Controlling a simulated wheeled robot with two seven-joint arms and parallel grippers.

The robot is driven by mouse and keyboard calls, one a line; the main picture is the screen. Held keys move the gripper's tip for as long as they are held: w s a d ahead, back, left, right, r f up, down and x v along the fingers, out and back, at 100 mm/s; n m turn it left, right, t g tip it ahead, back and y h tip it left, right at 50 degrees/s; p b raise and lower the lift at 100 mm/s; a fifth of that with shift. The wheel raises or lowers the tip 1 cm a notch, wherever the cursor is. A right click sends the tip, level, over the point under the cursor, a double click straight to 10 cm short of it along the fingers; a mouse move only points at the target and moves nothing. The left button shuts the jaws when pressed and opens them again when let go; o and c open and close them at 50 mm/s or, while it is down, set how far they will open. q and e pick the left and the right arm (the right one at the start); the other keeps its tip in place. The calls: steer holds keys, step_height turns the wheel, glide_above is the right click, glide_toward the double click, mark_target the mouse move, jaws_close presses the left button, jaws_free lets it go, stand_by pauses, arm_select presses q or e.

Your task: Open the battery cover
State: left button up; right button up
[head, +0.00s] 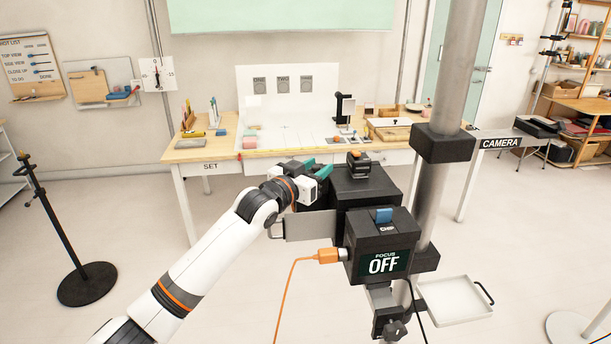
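A black box-shaped camera (365,190) is mounted beside a metal column. Its front block (383,240) reads "CHIP" and "FOCUS OFF" and has a blue tab (383,215) on top. A grey flat panel (312,226) with a small handle at its left end sticks out from the camera's left side; I cannot tell for certain that it is the battery cover. My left gripper (317,168), with teal fingertips set apart, is at the camera's upper left, above the panel. It looks open and empty. Whether it touches the camera is unclear. My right gripper is out of view.
An orange plug and cable (327,256) run from the front block to the floor. A grey tray (455,300) sits low right of the column (450,80). A prop table (215,150) stands behind. A black stand (87,284) is at left; the floor between is clear.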

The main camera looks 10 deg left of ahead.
arm_select(q)
steer(key=b+v, duration=0.5)
steer(key=v, duration=0.6)
steer(key=shift+s, duration=0.35)
